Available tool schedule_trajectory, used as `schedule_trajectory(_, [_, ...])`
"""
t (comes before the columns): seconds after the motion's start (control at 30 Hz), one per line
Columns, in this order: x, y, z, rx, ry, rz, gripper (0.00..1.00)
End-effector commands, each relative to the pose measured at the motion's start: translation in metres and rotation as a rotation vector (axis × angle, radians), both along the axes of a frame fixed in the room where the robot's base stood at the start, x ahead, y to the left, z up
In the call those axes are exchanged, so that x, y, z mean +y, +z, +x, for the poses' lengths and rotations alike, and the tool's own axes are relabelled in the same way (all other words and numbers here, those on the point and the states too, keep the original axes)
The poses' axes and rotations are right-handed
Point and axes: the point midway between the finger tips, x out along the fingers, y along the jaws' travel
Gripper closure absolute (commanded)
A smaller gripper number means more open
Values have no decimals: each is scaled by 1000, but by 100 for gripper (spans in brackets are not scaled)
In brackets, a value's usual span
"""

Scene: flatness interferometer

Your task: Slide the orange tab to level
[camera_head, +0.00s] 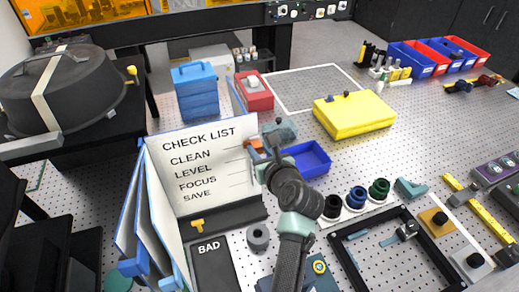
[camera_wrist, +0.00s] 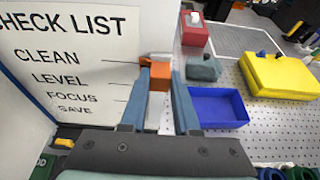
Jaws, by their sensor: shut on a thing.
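The orange tab (camera_wrist: 160,77) is at the right edge of a white checklist board (camera_wrist: 45,45), which lists CLEAN, LEVEL, FOCUS and SAVE with a short line beside each. In the head view the tab (camera_head: 254,144) shows near the height of the CLEAN line, partly hidden by my gripper. My gripper (camera_wrist: 160,84) is shut on the tab, with a blue-grey finger on each side of it. It also shows in the head view (camera_head: 262,150), right of the board (camera_head: 196,165).
A blue open bin (camera_head: 312,158) is right of my gripper, with a yellow case (camera_head: 354,117) behind it. A red box (camera_head: 254,93) and blue toolbox (camera_head: 196,92) stand farther back. A black frame (camera_head: 372,221) and several knobs are at the front right.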

Motion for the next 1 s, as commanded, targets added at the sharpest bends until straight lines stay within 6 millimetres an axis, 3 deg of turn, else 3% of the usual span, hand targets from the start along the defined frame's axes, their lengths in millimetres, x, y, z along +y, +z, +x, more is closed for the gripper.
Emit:
schedule_trajectory(0.33, [0,-2,0,1,0,0,100])
schedule_trajectory(0.63, [-2,-46,-6,3,1,0,100])
schedule_trajectory(0.9, [-2,-45,-6,1,0,0,100])
schedule_trajectory(0.93, [-2,-45,-6,2,0,-1,69])
schedule_trajectory(1.0, [-2,-45,-6,1,0,0,56])
